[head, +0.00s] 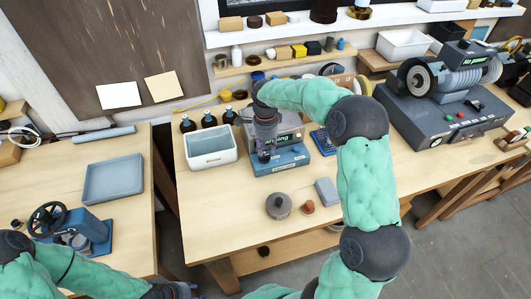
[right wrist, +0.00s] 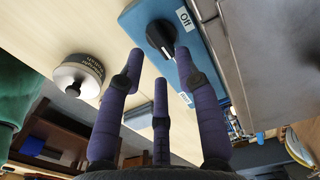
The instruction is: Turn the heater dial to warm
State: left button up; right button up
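The heater (head: 284,164) is a blue box with a green-lit display at the back middle of the centre table. Its black dial (right wrist: 160,35) shows in the right wrist view, on the blue face near a white label reading "Off". My right gripper (head: 264,154) points down at the heater's front left and hides the dial in the head view. In the right wrist view its purple fingers (right wrist: 160,62) are spread, with two tips either side of the dial's near edge; I cannot tell whether they touch it. My left gripper (head: 182,289) barely shows at the bottom edge.
A white bin (head: 211,160) stands left of the heater, with dark bottles behind it. A round lidded tin (head: 278,206), a small brown knob-like piece (head: 308,207) and a grey block (head: 327,191) lie in front. A bench grinder (head: 447,88) stands right. The table's front left is clear.

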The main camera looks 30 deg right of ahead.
aim_at(266, 156)
notch_tip(266, 156, up, 8)
jog(key=shift+f, duration=0.15)
dwell(0.6)
